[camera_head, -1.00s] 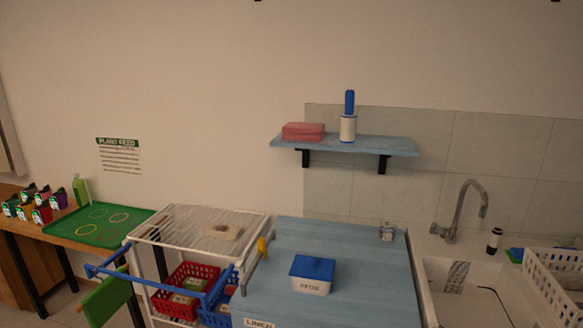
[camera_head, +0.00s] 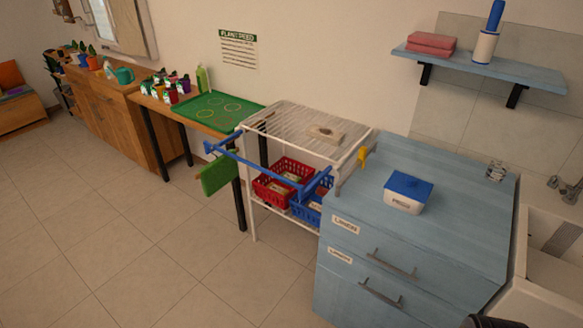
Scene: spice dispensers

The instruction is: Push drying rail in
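The drying rail (camera_head: 256,170) is a blue bar with blue side arms. It sticks out from the front of a white wire rack (camera_head: 255,215) toward the open floor. The rail's right arm reaches back near the blue cabinet's left side. My gripper is not in view, so its opening and hold cannot be seen.
Red (camera_head: 270,187) and blue (camera_head: 306,212) baskets sit inside the rack. A blue drawer cabinet (camera_head: 375,255) stands right of it, with a lidded box (camera_head: 408,193) on top. A green-topped table (camera_head: 213,115) stands left. Tiled floor (camera_head: 160,255) in front is clear.

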